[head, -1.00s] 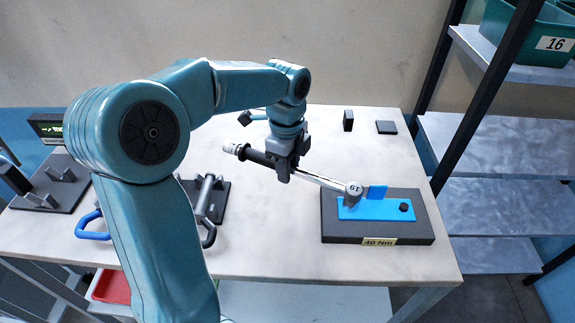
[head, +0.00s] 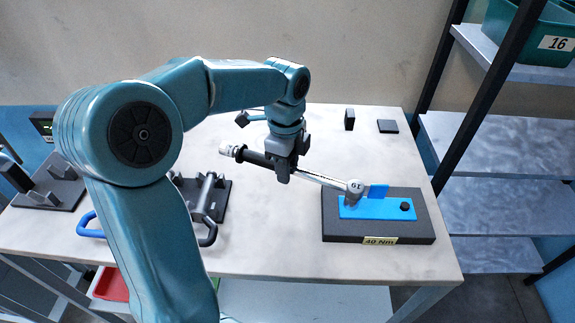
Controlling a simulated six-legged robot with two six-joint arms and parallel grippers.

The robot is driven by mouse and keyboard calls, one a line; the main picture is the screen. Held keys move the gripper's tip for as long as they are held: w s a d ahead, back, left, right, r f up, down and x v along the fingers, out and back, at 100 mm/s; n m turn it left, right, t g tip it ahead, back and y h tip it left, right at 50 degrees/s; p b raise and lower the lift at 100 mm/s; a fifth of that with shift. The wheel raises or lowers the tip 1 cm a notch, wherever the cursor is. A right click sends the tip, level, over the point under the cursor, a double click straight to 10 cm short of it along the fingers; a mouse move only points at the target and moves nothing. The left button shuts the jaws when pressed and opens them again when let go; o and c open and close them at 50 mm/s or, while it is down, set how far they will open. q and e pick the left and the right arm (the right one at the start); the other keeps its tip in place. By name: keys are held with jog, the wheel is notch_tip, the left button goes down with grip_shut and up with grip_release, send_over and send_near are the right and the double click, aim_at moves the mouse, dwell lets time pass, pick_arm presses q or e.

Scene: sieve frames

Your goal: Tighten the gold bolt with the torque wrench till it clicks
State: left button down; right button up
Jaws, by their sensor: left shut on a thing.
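My left gripper (head: 284,170) is shut on the torque wrench (head: 322,180), holding it by its dark handle. The wrench's knurled end points left, and its round head, marked 19, sits over the left part of the blue plate (head: 380,209). The blue plate lies on a dark block (head: 336,230) labelled 40 Nm. A gold bolt does not show; the wrench head covers that spot. A black bolt or knob (head: 405,206) stands at the plate's right end. My right gripper is not in view.
A dark rack with a grey handle (head: 208,192) and a blue-handled tool (head: 88,226) are at the left. Another dark stand (head: 50,190) is at the far left. Small dark blocks (head: 349,119) stand at the back. Shelves (head: 480,145) rise at right. The table's front middle is clear.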

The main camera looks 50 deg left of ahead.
pick_arm(q)
jog(key=shift+r+p, duration=1.9)
jog(key=shift+r, duration=0.5)
jog(key=shift+f, duration=0.1)
